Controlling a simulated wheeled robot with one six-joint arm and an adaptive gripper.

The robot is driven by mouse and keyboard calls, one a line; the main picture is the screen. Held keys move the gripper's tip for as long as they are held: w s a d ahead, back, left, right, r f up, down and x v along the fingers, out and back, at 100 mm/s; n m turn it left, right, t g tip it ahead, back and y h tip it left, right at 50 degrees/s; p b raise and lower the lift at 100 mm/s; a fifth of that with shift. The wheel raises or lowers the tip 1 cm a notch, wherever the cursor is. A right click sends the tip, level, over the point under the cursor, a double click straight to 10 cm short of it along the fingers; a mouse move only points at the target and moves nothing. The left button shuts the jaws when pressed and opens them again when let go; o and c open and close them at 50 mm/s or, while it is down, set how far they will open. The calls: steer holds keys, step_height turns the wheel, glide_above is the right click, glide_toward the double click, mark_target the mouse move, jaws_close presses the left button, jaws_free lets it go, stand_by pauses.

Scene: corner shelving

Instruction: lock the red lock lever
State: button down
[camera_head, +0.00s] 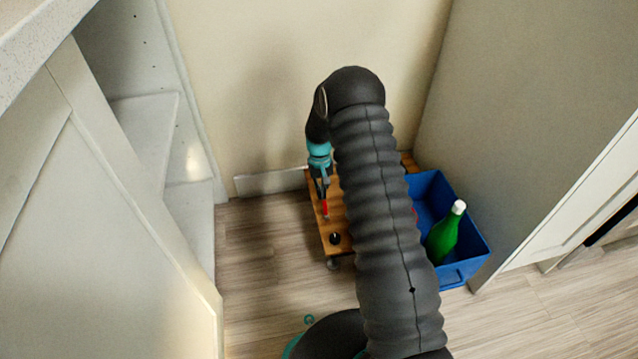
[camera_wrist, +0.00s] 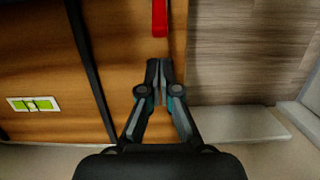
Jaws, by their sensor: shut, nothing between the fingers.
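The red lock lever (camera_wrist: 159,17) shows at the top of the wrist view, lying along the wooden board (camera_wrist: 125,70) near its edge. It also shows in the head view (camera_head: 325,208), just below my gripper. My gripper (camera_wrist: 159,64) is shut and empty, its fingertips pointing toward the lever's near end. A small gap shows between the tips and the lever in the wrist view. I cannot tell from these frames how far above the board the tips are. In the head view my gripper (camera_head: 323,193) is over the left part of the board (camera_head: 330,232), and my arm hides much of the board.
A blue crate (camera_head: 470,235) holding a green bottle (camera_head: 443,235) with a white cap stands right of the board. White shelving (camera_head: 150,130) is at the left and a cabinet (camera_head: 560,130) at the right. A black strap (camera_wrist: 92,75) and a green-and-white level-like piece (camera_wrist: 33,104) are on the board.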

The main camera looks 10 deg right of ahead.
steer(key=shift+s+r, duration=0.4)
steer(key=shift+s, duration=0.2)
steer(key=shift+s+r, duration=0.4)
steer(key=shift+s, duration=0.2)
